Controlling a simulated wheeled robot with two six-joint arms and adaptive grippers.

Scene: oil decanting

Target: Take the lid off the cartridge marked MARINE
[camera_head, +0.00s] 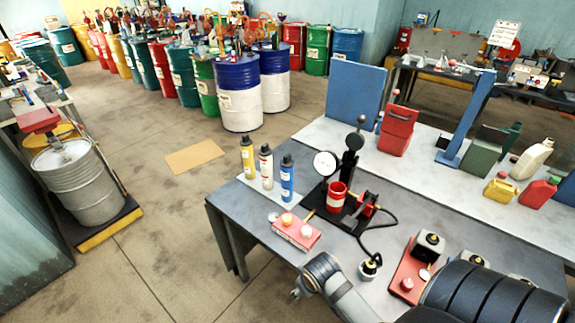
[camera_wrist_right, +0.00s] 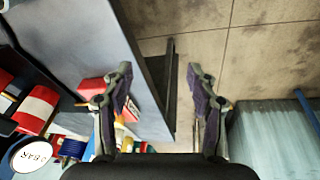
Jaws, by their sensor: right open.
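Three upright cartridges with dark lids stand in a row on a white mat (camera_head: 252,188) near the table's far-left corner: a yellow one (camera_head: 248,161), a white one with red (camera_head: 266,169) and a blue one (camera_head: 287,182). Their labels are too small to read, so I cannot tell which is marked MARINE. All three lids appear to be on. My right gripper (camera_head: 299,292) is at the table's near-left edge, apart from the cartridges. In the right wrist view its two fingers (camera_wrist_right: 158,75) are spread with nothing between them. My left gripper is not in view.
Floor is open beyond the table's left edge.

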